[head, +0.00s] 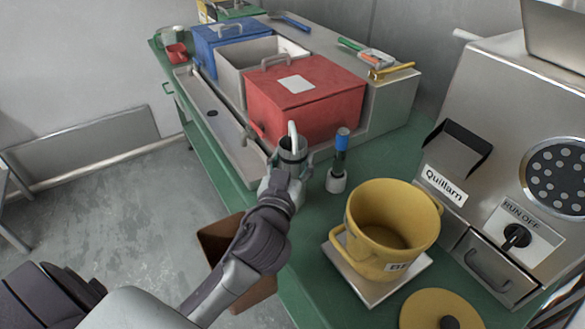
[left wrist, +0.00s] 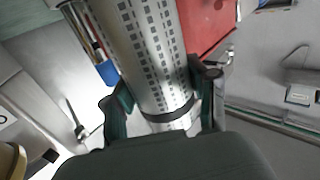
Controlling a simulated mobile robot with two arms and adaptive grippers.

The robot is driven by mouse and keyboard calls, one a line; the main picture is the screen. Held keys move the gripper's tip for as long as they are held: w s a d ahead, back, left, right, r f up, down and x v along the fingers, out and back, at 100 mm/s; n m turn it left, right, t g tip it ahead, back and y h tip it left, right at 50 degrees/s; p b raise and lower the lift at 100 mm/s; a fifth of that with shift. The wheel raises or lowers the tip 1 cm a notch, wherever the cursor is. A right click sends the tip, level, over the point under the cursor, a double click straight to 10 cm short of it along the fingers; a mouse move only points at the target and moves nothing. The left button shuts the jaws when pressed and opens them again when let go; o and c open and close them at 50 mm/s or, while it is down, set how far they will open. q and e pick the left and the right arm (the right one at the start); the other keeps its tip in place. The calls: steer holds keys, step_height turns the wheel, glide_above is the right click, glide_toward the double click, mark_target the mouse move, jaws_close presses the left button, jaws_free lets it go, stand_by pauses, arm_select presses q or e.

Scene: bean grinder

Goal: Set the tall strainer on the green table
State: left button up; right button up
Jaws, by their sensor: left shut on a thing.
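The tall strainer (head: 292,146) is a grey metal cylinder with a pale handle or rim piece at its top. In the left wrist view the strainer (left wrist: 145,45) shows rows of square holes along its wall. My left gripper (head: 288,168) is shut around it, with one finger on each side in the left wrist view (left wrist: 160,90). It is in front of the red box, over the near left edge of the green table (head: 390,155). I cannot tell whether its bottom touches the table. My right gripper is not in view.
A red box (head: 305,98) stands behind the strainer. A blue-topped tool (head: 340,158) stands just right of it. A yellow pot (head: 395,225) sits on a scale (head: 415,272), beside the grinder machine (head: 515,180). A brown bin (head: 222,240) is below the table's left edge. Green table shows free behind the pot.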

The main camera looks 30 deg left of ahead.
arm_select(q)
steer(key=shift+f, duration=0.75)
steer(key=shift+f, duration=0.2)
steer(key=o, duration=1.4)
steer(key=shift+r, duration=0.1)
